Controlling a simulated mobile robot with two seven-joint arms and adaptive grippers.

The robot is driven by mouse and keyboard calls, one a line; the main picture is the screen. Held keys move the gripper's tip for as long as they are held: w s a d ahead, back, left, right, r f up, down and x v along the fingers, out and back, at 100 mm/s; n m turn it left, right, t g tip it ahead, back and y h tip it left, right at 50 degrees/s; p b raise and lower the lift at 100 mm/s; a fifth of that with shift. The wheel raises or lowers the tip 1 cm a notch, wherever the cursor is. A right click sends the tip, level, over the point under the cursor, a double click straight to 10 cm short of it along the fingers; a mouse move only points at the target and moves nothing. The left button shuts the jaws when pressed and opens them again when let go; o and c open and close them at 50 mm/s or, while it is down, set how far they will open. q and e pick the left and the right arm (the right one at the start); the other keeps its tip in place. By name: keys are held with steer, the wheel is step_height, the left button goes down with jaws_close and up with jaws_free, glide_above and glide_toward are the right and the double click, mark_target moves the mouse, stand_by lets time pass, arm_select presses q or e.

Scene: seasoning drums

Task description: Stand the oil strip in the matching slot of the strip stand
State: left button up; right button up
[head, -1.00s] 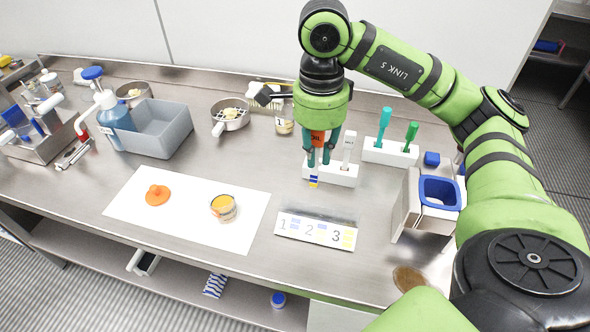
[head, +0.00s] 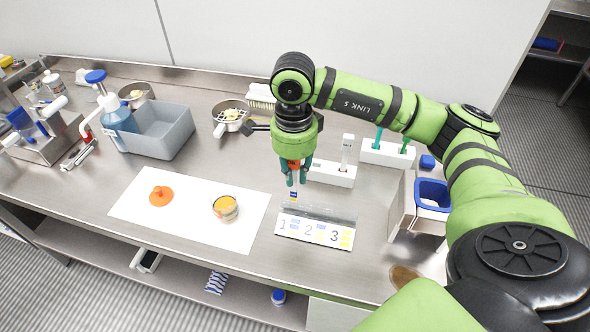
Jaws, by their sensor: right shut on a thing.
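The oil strip (head: 293,195) hangs below my right gripper (head: 293,181), its orange part between the fingers and its blue and yellow lower end showing. My right gripper is shut on it. The strip stand (head: 314,232), a low metal piece with a white face marked 1, 2 and 3 and blue and yellow patches, lies just in front of and below the strip. The strip looks upright and is over the back left part of the stand; I cannot tell whether it touches. The slots are hard to make out. My left gripper is not in view.
A white block (head: 328,175) with a white stick stands just right of the gripper. Another white block (head: 388,154) holds teal and green sticks. A metal bin with a blue rim (head: 432,193) stands right. A cup (head: 225,209) sits on a white mat (head: 190,228) at left.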

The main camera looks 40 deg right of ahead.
steer(key=shift+f+b, duration=0.6)
steer(key=o, duration=0.8)
steer(key=shift+r, duration=0.15)
steer(key=shift+r+p, duration=0.25)
steer(key=shift+p, duration=0.2)
steer(key=shift+r+p, duration=0.4)
steer(key=shift+p, duration=0.1)
step_height(320, 180, up, 5)
steer(key=shift+b, duration=1.05)
step_height(320, 180, up, 7)
steer(key=shift+f+p, duration=0.15)
steer(key=shift+p, duration=0.3)
